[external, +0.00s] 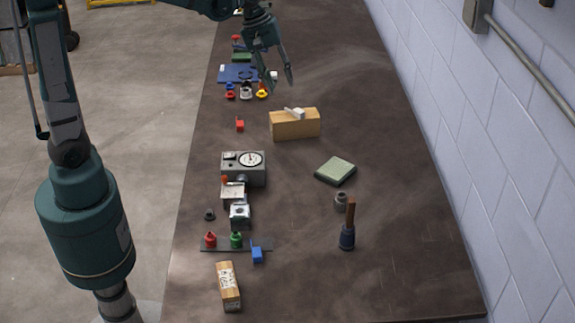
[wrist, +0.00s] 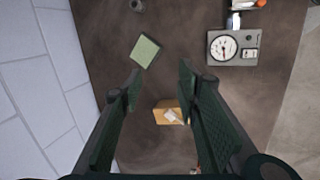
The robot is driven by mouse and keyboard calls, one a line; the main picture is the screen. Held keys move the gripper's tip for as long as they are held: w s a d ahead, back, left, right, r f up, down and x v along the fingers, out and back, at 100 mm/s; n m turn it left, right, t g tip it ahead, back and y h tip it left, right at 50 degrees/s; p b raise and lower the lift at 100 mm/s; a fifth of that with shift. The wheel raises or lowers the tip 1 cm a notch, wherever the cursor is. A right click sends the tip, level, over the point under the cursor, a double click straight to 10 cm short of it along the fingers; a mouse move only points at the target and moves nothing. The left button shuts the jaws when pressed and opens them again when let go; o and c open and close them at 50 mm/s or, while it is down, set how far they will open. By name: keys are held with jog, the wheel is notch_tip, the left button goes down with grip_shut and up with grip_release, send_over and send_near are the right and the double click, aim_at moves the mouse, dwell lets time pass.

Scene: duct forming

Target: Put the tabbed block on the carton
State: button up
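A small white block with a thin tab (external: 295,113), which looks like the tabbed block, rests on top of a tan box-shaped carton (external: 297,126). In the wrist view the block (wrist: 173,116) sits on the carton (wrist: 161,119), beyond and below my fingers. My gripper (external: 281,84) hangs above the table, behind the carton in the external view and apart from it. Its two fingers are spread with nothing between them, as the wrist view (wrist: 160,82) also shows. The underside of the block is hidden.
A green pad (external: 336,170) lies right of the carton's near side. A grey dial gauge (external: 243,168) stands to its near left. A brown-and-white block (external: 228,286) lies at the near end. Colored parts (external: 246,92) cluster at the far left. A wall (external: 480,140) borders the right.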

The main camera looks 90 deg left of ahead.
jog(key=s+d+r+m+t+y, duration=0.1)
jog(key=s+d+r+m, duration=0.1)
jog(key=s+d+m, duration=0.35)
jog(key=s+d+r+m, duration=0.1)
jog(key=s+d+m, duration=0.2)
jog(key=s+d, duration=0.55)
jog(key=s+d+f+m+t, duration=0.2)
jog(key=s+d+f+m, duration=0.1)
jog(key=s+d+m, duration=0.5)
jog(key=s+d, duration=0.1)
jog(key=d, duration=0.2)
jog(key=shift+s+d+f+t, duration=0.25)
jog(key=shift+d+f+t, duration=0.05)
jog(key=shift+d, duration=0.1)
